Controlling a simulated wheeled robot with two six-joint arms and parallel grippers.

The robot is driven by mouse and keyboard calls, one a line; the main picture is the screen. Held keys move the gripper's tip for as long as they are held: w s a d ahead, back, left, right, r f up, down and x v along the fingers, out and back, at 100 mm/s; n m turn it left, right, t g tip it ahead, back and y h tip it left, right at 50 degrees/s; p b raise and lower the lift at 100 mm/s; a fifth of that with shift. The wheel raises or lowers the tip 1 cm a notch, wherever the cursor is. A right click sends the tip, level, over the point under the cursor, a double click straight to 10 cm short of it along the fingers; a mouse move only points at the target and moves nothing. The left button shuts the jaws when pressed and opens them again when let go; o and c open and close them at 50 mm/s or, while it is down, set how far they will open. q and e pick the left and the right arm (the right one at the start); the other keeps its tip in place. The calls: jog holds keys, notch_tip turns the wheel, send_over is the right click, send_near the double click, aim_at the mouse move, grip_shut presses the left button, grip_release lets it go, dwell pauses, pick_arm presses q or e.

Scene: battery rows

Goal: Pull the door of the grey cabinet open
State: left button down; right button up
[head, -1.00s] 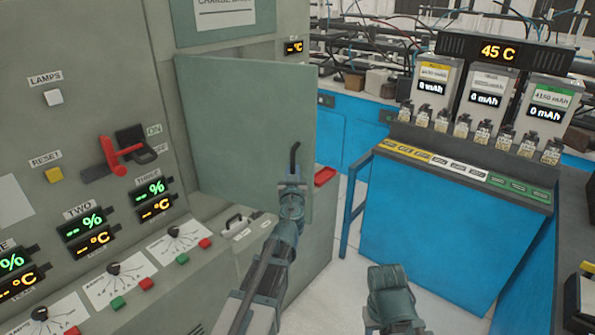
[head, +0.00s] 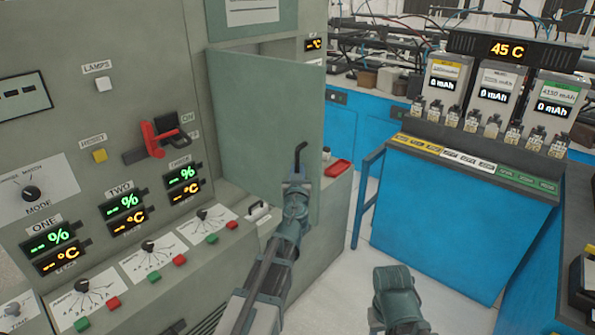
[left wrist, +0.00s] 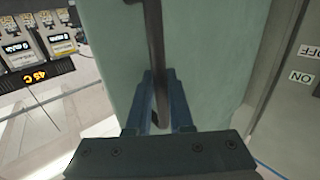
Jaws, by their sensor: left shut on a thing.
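The grey cabinet (head: 150,45) fills the left of the head view. Its grey-green door (head: 262,125) stands partly open, with a gap along its top edge. A dark bar handle (head: 300,155) is near the door's right edge. My left gripper (head: 297,178) is shut on this handle. In the left wrist view, the fingers (left wrist: 160,100) are on both sides of the handle bar (left wrist: 155,35), in front of the door face (left wrist: 215,60). The handle's lower part is partly hidden by the gripper. A piece of my right arm shows at the bottom, without visible fingertips.
A blue bench (head: 440,220) with battery units and a 45 C display (head: 505,48) stands at the right. A red tray (head: 338,168) lies on the ledge beside the door. Pale floor (head: 390,245) is clear between cabinet and bench.

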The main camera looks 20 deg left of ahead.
pick_arm(q)
jog(key=c, duration=0.8)
grip_release()
jog(key=shift+a, duration=0.1)
jog(key=shift+s, duration=0.1)
